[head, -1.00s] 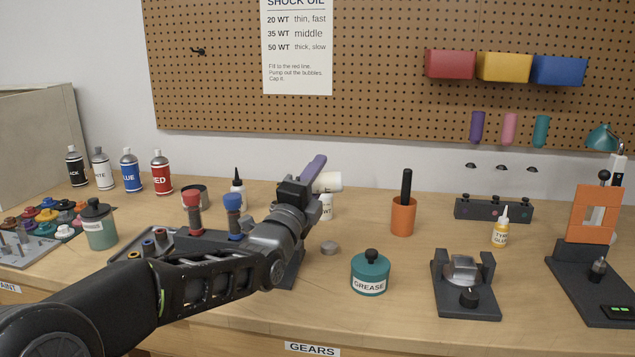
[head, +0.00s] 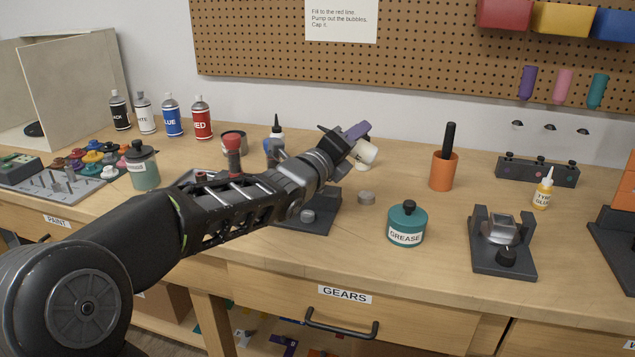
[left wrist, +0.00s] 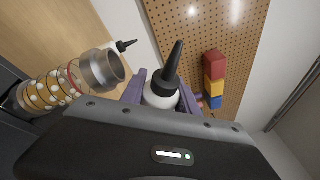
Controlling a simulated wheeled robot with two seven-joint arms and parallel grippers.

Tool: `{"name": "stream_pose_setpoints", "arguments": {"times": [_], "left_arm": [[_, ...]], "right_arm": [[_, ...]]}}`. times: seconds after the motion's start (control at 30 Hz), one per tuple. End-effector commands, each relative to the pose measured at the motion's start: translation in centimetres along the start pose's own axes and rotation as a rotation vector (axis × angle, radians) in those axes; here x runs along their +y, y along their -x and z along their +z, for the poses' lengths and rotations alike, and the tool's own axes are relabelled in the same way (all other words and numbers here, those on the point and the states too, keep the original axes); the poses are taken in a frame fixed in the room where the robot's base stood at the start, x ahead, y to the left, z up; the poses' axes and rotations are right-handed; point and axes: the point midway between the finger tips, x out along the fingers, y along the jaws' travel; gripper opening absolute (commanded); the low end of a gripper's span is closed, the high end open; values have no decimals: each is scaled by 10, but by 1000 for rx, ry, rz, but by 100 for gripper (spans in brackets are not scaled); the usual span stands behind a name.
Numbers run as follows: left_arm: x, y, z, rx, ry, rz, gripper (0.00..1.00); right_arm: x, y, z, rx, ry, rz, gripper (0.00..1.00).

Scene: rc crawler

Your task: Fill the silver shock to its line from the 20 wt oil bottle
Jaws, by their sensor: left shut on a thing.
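The bottle is tipped over, nozzle toward the left of the bench, tip apart from the shock's opening. A white bottle body (head: 366,154) shows beyond my fingers in the head view. Its label is not readable. My right gripper is out of view.
Another black-nozzled bottle (head: 275,140) stands behind my forearm. A grey cap (head: 366,197), a teal grease jar (head: 407,224) and an orange cup (head: 444,170) stand to the right. A dark stand (head: 315,222) is partly under my arm. Bare bench lies in front of the jar.

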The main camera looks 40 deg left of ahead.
Motion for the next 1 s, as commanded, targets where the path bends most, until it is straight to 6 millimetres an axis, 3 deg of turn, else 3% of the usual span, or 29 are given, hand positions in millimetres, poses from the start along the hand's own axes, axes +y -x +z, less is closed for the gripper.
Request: {"name": "stream_pose_setpoints", "arguments": {"times": [0.27,0.8,1.0], "left_arm": [[-2,0,2,3,-9,2,0],[-8,10,29,128,-397,164,0],[-4,12,31,158,-485,201,0]], "right_arm": [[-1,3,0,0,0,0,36],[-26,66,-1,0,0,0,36],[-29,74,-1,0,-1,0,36]]}}
